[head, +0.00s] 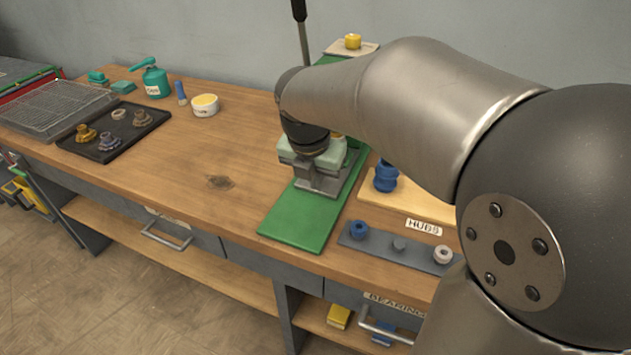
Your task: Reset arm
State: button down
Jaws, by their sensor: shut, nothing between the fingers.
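My arm comes in from the right and reaches over the middle of the bench. Its dark wrist end hangs just above a grey fixture (322,184) with pale green blocks on top, on a green mat (300,222). I cannot make out my gripper's fingers; the wrist and the fixture are all that show there. Whether the wrist touches the pale green blocks cannot be told from this view.
A black tray (75,147) with several metal parts, a wire rack (55,105), a teal can (155,80) and a yellow-topped tub (205,105) stand at left. Blue hubs (386,178) and a grey bearing strip (385,243) lie at right. The left-middle bench is clear.

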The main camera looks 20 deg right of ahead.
jog(key=s+f+m+g+y+p, duration=0.1)
jog(key=s+f+m+p, duration=0.1)
jog(key=s+m, duration=0.7)
jog(key=s+f+m+y+p, duration=0.1)
jog(key=s+m, duration=0.7)
jog(key=m, duration=1)
jog(key=shift+s+a+f+m+g+p, duration=0.25)
jog(key=shift+s+f+m+g+p, duration=0.15)
jog(key=shift+p, duration=0.15)
jog(key=shift+w, duration=0.1)
